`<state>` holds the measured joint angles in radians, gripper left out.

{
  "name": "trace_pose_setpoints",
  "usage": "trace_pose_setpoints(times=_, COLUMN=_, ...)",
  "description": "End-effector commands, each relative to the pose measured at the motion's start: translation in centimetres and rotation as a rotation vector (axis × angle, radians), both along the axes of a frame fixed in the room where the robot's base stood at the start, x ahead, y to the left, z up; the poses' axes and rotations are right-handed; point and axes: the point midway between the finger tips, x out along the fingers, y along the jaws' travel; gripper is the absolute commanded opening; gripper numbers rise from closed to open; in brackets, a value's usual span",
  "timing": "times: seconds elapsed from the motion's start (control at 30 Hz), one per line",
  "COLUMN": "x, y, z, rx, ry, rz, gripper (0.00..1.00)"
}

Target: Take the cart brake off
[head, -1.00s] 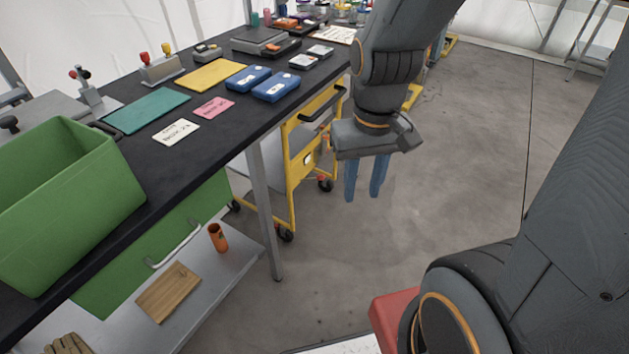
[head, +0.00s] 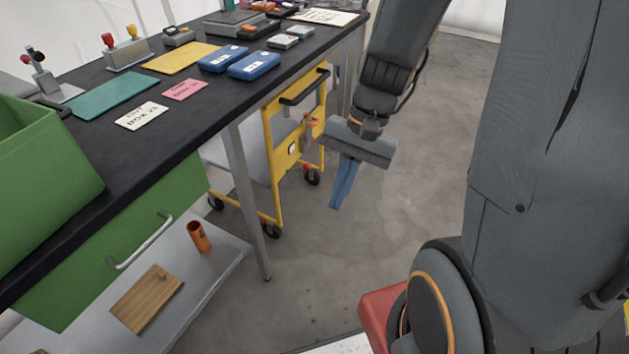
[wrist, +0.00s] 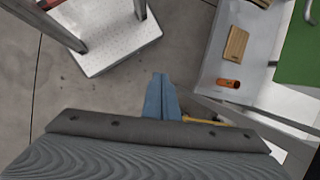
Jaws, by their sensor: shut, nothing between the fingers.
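The yellow cart (head: 278,172) stands under the far part of the black workbench, with a black push handle (head: 304,86) at its top. A small orange-red lever (head: 311,128) sits on the cart's yellow end panel, beside my gripper in the picture; I cannot tell whether it is the brake.
The black workbench (head: 200,108) carries a green bin (head: 45,165), blue boxes and cards. Its leg (head: 250,200) stands between me and the cart.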

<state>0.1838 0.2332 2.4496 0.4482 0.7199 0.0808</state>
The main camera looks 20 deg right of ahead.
Motion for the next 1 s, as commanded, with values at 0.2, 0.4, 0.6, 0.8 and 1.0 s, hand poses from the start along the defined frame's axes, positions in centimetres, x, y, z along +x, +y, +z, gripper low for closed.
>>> trace_pose_setpoints(times=0.2, x=3.5, y=0.5, z=-6.0, rx=0.156, ry=0.116, rz=-0.321, gripper=0.0)
trace_pose_setpoints(times=0.4, x=7.7, y=0.3, z=-10.6, rx=0.309, ry=0.202, rz=-0.609, gripper=0.0)
trace_pose_setpoints(times=0.6, x=12.7, y=-1.2, z=-15.0, rx=0.475, ry=0.269, rz=-0.889, gripper=0.0)
trace_pose_setpoints(times=0.8, x=18.0, y=-4.2, z=-19.6, rx=0.65, ry=0.314, rz=-1.165, gripper=0.0)
trace_pose_setpoints(times=1.0, x=22.6, y=-8.7, z=-24.0, rx=0.824, ry=0.333, rz=-1.414, gripper=0.0)
